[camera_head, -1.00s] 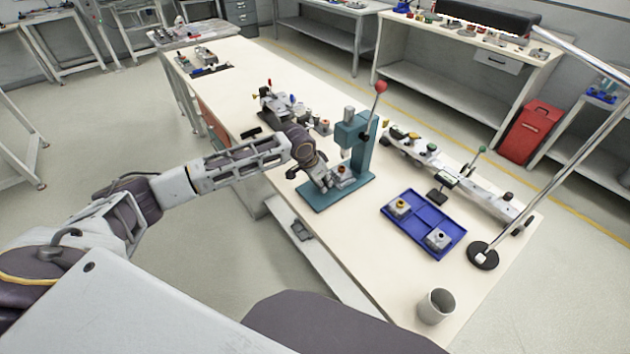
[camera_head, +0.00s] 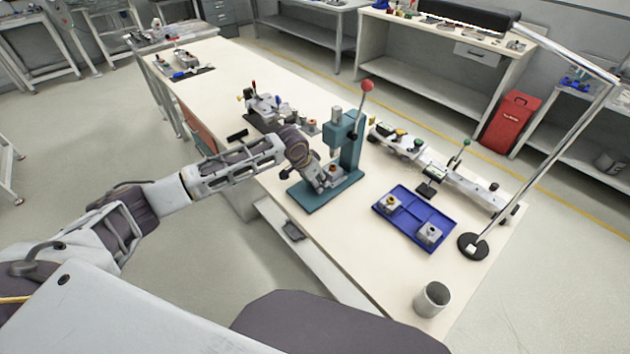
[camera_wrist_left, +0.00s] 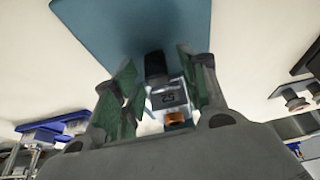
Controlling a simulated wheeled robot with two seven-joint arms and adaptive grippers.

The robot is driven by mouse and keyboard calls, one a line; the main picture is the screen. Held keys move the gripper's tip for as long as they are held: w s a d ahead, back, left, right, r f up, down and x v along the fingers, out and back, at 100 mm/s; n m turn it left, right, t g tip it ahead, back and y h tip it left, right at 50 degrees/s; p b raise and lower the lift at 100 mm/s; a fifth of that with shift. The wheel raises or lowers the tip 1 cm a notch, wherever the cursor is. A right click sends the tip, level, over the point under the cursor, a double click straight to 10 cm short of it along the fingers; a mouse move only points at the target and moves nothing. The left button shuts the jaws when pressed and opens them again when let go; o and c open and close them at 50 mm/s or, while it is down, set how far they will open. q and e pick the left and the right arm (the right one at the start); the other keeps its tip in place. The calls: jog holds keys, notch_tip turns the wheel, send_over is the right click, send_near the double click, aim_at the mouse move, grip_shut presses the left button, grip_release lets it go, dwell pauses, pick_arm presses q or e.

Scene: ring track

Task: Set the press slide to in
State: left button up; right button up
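The teal press (camera_head: 350,150) stands on the bench with its red-balled lever (camera_head: 367,86) raised. Low on its base (camera_head: 318,198) is a grey slide block with an orange-topped part (camera_head: 334,171). In the left wrist view a dark knob (camera_wrist_left: 155,66) and a grey block marked with digits (camera_wrist_left: 169,99) lie between my fingers. My left gripper (camera_wrist_left: 157,60) is at the front of the press, its green-padded fingers spread on either side of the knob with gaps seeming to show. In the head view its fingertips are largely hidden by the wrist. My right gripper is not in view.
A blue tray (camera_head: 417,213) with two small grey parts lies right of the press. A grey cup (camera_head: 432,299) stands near the bench's front corner. A lamp base (camera_head: 473,246) and a long fixture (camera_head: 440,170) are at the right. Another fixture (camera_head: 266,110) stands behind my wrist.

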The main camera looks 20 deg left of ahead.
pick_arm(q)
jog(key=v, duration=1.2)
dwell(0.3)
dwell(0.4)
